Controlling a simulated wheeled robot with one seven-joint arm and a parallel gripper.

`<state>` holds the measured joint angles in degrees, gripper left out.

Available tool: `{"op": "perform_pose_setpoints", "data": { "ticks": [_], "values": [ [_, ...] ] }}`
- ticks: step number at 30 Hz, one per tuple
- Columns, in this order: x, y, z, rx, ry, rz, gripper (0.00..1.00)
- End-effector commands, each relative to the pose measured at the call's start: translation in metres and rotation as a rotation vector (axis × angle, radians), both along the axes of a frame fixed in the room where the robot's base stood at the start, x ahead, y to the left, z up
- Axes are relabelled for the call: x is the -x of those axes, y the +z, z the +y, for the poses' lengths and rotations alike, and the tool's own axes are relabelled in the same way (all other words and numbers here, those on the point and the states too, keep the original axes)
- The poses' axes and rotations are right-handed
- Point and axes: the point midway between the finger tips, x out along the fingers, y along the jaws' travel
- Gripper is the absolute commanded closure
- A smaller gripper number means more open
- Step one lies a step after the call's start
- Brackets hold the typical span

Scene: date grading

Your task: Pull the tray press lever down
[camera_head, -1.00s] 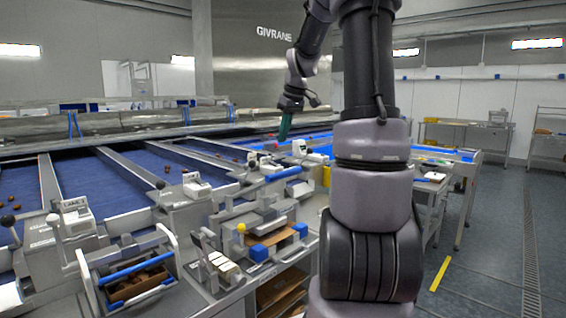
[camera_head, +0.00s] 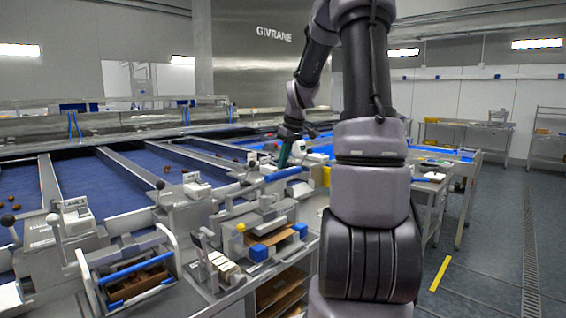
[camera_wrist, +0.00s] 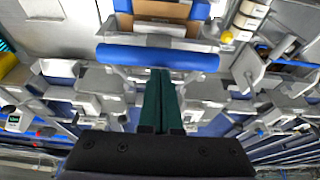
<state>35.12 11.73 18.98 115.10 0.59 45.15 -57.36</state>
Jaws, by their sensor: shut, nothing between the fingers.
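The tray press lever appears as a blue padded bar (camera_head: 285,173) across the press frame, raised above the bench in the head view. In the wrist view the blue bar (camera_wrist: 157,58) runs crosswise just beyond my fingertips. My gripper (camera_head: 282,165) is shut and empty, its dark green fingers pointing down close to the bar. The fingers (camera_wrist: 161,72) lie together and their tips meet the bar's edge in the wrist view; I cannot tell whether they touch it.
A yellow knob (camera_head: 241,227) and a blue block (camera_head: 259,252) are near the press. A carrier with a blue handle (camera_head: 127,271) stands at the front left. Blue conveyor lanes (camera_head: 87,178) run behind. Open floor (camera_head: 484,255) lies on the right.

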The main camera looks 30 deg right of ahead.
Motion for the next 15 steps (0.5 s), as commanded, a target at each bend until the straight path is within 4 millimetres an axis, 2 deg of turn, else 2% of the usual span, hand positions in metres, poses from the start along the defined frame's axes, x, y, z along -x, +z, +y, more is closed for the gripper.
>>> {"op": "perform_pose_setpoints", "data": {
  "ticks": [4,10,15],
  "values": [
    [0.012,-0.018,-0.004,-0.001,-0.002,0.005,1.0],
    [0.038,-0.067,-0.013,-0.004,-0.003,0.008,1.0],
    [0.047,-0.099,-0.017,-0.003,-0.001,0.005,1.0]
  ]
}}
